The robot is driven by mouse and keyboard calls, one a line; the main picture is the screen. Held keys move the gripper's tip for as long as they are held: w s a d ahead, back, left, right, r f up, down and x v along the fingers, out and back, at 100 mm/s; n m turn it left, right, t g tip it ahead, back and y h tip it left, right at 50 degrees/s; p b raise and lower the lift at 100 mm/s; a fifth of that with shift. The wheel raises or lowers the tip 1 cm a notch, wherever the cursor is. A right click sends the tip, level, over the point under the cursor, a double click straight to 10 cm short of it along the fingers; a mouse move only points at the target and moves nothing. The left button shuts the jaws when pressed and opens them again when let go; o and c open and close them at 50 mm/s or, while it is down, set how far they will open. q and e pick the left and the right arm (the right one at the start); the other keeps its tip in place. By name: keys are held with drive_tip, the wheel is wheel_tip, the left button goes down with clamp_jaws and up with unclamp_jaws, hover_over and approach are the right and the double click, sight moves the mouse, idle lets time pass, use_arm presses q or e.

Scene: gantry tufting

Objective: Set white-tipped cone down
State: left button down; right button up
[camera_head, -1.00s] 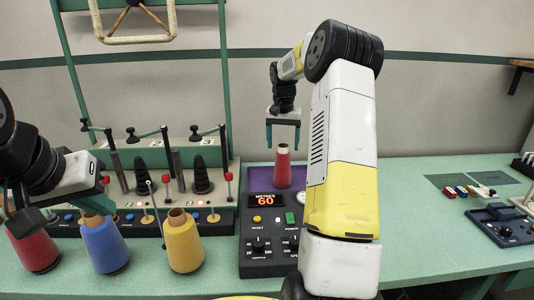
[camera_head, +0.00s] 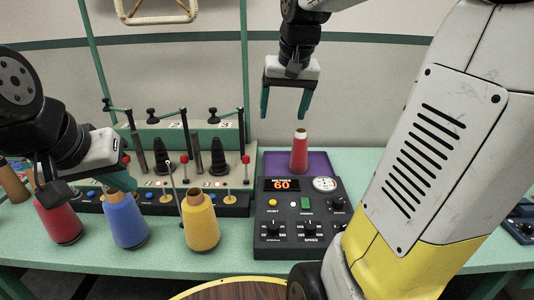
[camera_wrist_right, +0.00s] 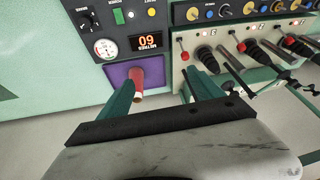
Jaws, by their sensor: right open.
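The white-tipped cone (camera_head: 299,154) is red with a pale top. It stands upright on the purple pad (camera_head: 321,160) at the back of the control box. My right gripper (camera_head: 287,108) is open and empty above it, with a clear gap between its fingertips and the cone's top. In the right wrist view the cone (camera_wrist_right: 138,82) shows beyond the open right gripper (camera_wrist_right: 163,88), nearer the left finger. My left gripper (camera_head: 122,182) is by the top of the blue cone (camera_head: 126,222); its finger opening is unclear.
The control box (camera_head: 300,215) has knobs and a display reading 60. A red cone (camera_head: 60,222) and a yellow cone (camera_head: 200,225) stand beside the blue one. Behind them is a rack (camera_head: 237,205) with black spindles and thin posts. My right arm hides much of the table's right side.

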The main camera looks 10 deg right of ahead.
drive_tip(key=s+a+f+n+t+y, duration=0.1)
drive_tip(key=s+a+f, duration=0.1)
drive_tip(key=s, duration=0.5)
drive_tip(key=s+a+f+n+t, duration=0.1)
drive_tip(key=s+a+f, duration=0.1)
drive_tip(key=s, duration=0.6)
drive_tip(key=shift+a+f+y, duration=0.35)
drive_tip(key=shift+a+y, duration=0.05)
drive_tip(key=shift+a, duration=0.3)
